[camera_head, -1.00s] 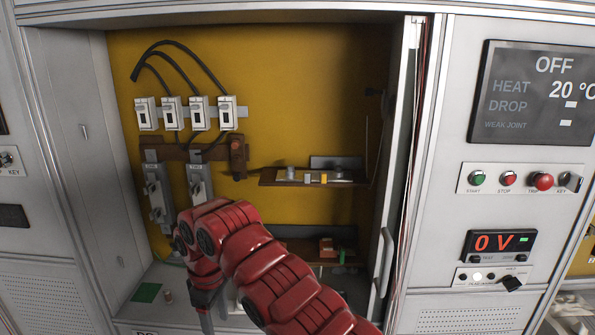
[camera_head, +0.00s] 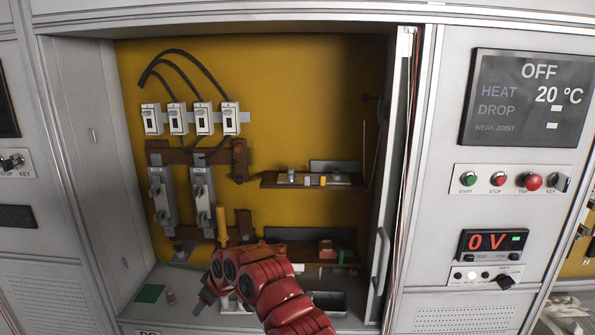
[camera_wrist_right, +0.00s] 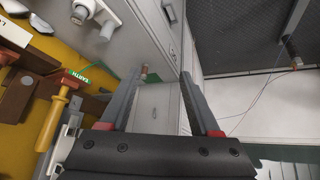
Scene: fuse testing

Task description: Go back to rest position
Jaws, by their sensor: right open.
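My right arm (camera_head: 265,285) is red and comes in from the bottom of the head view, in front of the open cabinet. My right gripper (camera_wrist_right: 163,80) is open and empty in the right wrist view, its two grey fingers apart. In the head view the gripper is low, near the cabinet floor, and mostly hidden by the arm. My left gripper is not in view.
The cabinet holds white switches (camera_head: 190,120), grey fuse holders (camera_head: 202,198), a yellow handle (camera_head: 222,225) and a brown shelf (camera_head: 310,182). Its open door (camera_head: 398,180) stands right. A green pad (camera_head: 150,293) lies on the cabinet floor.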

